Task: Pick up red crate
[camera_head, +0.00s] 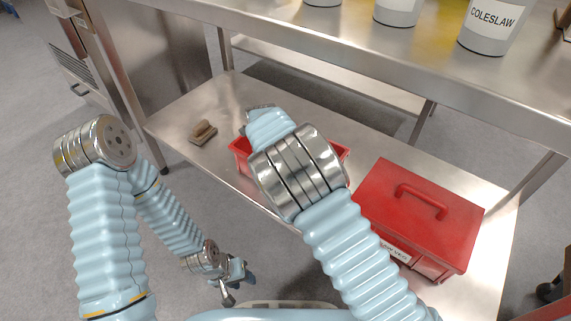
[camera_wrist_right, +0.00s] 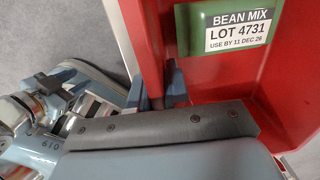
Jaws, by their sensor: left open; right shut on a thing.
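The open red crate (camera_head: 241,150) sits on the lower steel shelf, mostly hidden behind my right wrist in the head view. My left gripper (camera_head: 238,286) is open and empty, low in front of the shelf and apart from the crate.
A red lidded box (camera_head: 405,205) with a top handle stands right of the crate on the lower shelf (camera_head: 180,120). A brown-handled brush (camera_head: 203,132) lies left of it. The upper shelf (camera_head: 330,38) overhangs behind, holding white tubs, one marked COLESLAW (camera_head: 490,25).

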